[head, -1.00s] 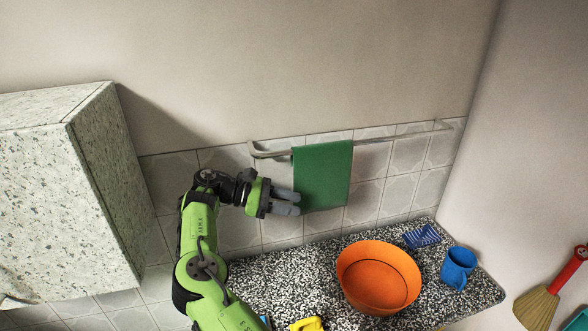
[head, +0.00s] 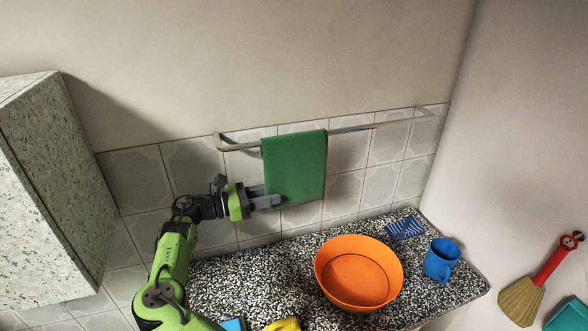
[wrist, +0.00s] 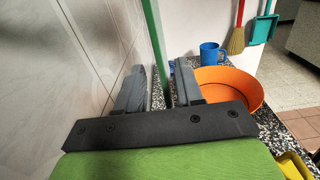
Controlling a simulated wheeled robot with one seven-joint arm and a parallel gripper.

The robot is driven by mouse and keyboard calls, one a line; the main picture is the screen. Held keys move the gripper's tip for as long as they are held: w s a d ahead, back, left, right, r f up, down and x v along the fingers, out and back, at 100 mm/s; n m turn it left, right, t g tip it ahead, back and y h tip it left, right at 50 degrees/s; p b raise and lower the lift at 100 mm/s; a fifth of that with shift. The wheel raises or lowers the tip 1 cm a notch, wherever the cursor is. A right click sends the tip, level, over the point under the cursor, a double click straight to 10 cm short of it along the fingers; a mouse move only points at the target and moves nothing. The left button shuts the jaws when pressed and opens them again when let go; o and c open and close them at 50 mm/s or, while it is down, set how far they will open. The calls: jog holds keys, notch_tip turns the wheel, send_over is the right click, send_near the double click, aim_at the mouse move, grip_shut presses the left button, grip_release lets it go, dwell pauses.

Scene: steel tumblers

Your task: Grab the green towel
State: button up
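The green towel (head: 296,160) hangs over a metal rail on the tiled wall. In the wrist view the towel (wrist: 152,40) appears nearly edge-on as a thin green strip. My gripper (head: 272,199) is at the towel's lower left edge, its fingertips overlapping the towel in the head view. In the wrist view my gripper (wrist: 158,85) is open, with the towel's edge between the two grey fingers and a gap visible on each side. The far side of the towel is hidden.
The rail (head: 375,126) runs along the wall. Below, a speckled counter (head: 285,268) holds an orange bowl (head: 335,287), a blue mug (head: 441,262), a blue ribbed item (head: 405,229) and a yellow item (head: 284,325). A cabinet (head: 50,190) stands at left; a brush (head: 525,300) hangs at right.

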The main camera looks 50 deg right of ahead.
aim_at(285, 193)
jog(key=x, duration=0.5)
jog(key=shift+a+f+b, duration=0.1)
jog(key=shift+f+b, duration=0.1)
jog(key=shift+b, duration=0.2)
jog(key=shift+a, duration=0.1)
jog(key=shift+c, duration=0.4)
grip_shut()
jog(key=shift+r, duration=0.1)
